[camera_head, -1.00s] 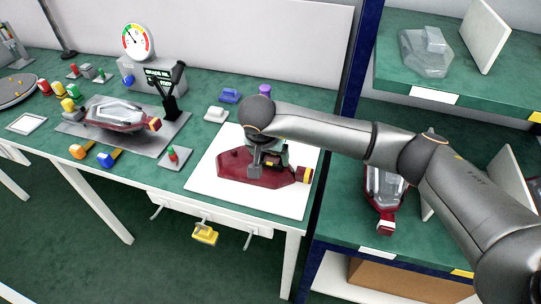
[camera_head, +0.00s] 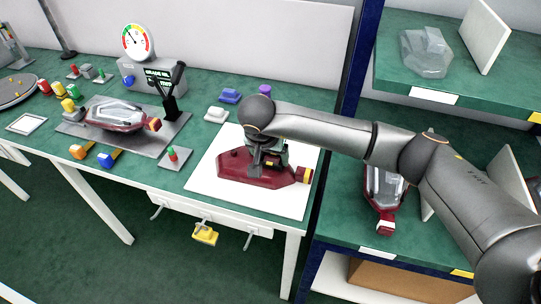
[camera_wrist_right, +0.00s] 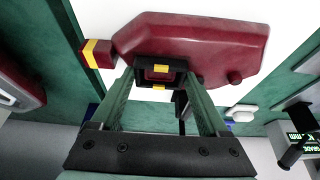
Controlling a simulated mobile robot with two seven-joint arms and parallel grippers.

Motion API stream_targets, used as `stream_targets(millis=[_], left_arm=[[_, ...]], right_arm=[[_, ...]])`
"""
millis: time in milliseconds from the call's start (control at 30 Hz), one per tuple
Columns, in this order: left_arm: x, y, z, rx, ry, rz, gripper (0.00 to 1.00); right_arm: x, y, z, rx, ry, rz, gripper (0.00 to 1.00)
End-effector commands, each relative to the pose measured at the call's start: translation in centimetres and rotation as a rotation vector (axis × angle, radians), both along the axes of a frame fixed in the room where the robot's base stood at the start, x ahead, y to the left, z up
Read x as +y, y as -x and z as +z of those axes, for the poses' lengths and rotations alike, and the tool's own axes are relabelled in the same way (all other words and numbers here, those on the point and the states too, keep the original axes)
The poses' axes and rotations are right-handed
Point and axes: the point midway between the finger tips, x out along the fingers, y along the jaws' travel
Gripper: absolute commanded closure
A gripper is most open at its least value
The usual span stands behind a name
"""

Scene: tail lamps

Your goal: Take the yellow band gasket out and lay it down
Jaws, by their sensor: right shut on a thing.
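A dark red lamp housing (camera_head: 240,167) lies on a white sheet at the right end of the table. In the right wrist view the housing (camera_wrist_right: 205,38) fills the top, with a yellow-banded red plug at its left end. Red shows through the frame's middle. I cannot tell whether the frame touches the housing or hangs just above it. In the head view my right gripper (camera_head: 268,165) partly hides this spot.
The white sheet (camera_head: 285,205) has bare room in front of the housing. Another red lamp (camera_head: 117,115) sits on a grey plate to the left, near a gauge (camera_head: 136,41). A shelf unit (camera_head: 345,230) stands close on the right, holding a third lamp (camera_head: 384,200).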

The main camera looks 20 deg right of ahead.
Motion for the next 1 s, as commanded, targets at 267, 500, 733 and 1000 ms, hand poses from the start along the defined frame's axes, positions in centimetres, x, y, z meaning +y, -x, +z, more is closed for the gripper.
stream_targets(millis=[267, 500, 733, 1000], left_arm=[[0.0, 0.1, 0.5, 0.002, 0.0, 0.0, 0.5], [0.0, 0.2, 0.8, 0.004, 0.0, 0.0, 0.5], [0.0, 0.2, 1.1, 0.004, 0.0, 0.0, 0.5], [0.0, 0.2, 1.4, 0.004, 0.0, 0.0, 0.5]], right_arm=[[0.0, 0.0, 0.9, -0.002, 0.001, 0.0, 0.89], [0.0, 0.0, 1.6, -0.001, 0.001, 0.0, 0.89], [0.0, 0.0, 2.4, -0.001, 0.001, 0.0, 0.89], [0.0, 0.0, 2.9, 0.0, 0.001, 0.0, 0.89]])
